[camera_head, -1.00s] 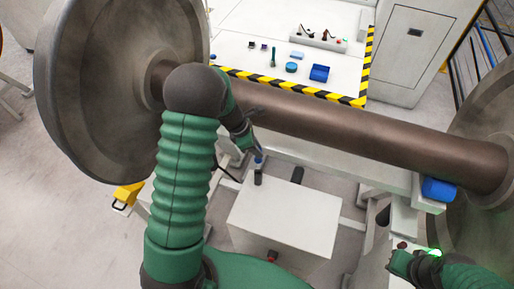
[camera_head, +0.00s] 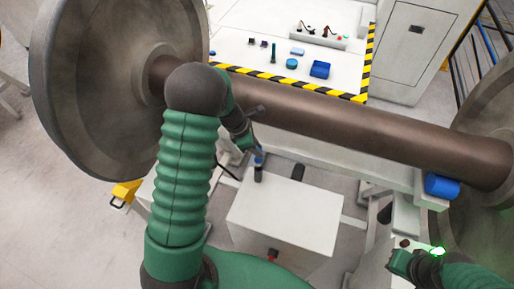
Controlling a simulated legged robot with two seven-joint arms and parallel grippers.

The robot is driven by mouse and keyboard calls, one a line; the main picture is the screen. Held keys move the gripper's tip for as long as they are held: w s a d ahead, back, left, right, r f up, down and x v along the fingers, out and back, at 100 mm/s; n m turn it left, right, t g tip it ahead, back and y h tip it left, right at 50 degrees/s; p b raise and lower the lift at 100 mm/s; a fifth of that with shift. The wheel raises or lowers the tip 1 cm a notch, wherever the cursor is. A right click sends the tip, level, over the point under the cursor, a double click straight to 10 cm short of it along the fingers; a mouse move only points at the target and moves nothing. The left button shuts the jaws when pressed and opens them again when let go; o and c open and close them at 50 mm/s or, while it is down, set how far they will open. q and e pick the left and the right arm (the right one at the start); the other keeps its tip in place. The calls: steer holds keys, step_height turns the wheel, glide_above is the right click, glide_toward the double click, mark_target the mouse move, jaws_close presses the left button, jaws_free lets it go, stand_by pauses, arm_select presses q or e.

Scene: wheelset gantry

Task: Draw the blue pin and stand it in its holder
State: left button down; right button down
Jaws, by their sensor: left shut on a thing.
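The blue pin (camera_head: 259,159) shows as a small blue end above a dark upright cylinder (camera_head: 258,174) on the white box (camera_head: 285,212). My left gripper (camera_head: 256,149) reaches down from beside the axle and is shut on the blue pin. The pin looks upright; I cannot tell whether its lower part is still inside the dark cylinder. A second dark cylinder (camera_head: 297,173) stands at the box's back edge; I cannot tell which piece is the holder. My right gripper (camera_head: 399,260) is at the lower right, away from the pin, its jaws unclear.
The brown axle (camera_head: 360,130) crosses just behind my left gripper, between two large wheels (camera_head: 105,95). A blue block (camera_head: 442,186) sits under its right end. Behind, a white table (camera_head: 250,70) with striped edging carries small parts. A red knob (camera_head: 273,254) is on the box front.

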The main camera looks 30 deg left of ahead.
arm_select(q)
steer(key=shift+f, duration=0.2)
steer(key=c, duration=1.2)
jaws_free()
steer(key=shift+r, duration=0.1)
steer(key=shift+o, duration=0.2)
steer(key=b+v, duration=0.1)
steer(key=v, duration=1.5)
steer(key=shift+r, duration=0.3)
steer(key=shift+s+a, duration=0.1)
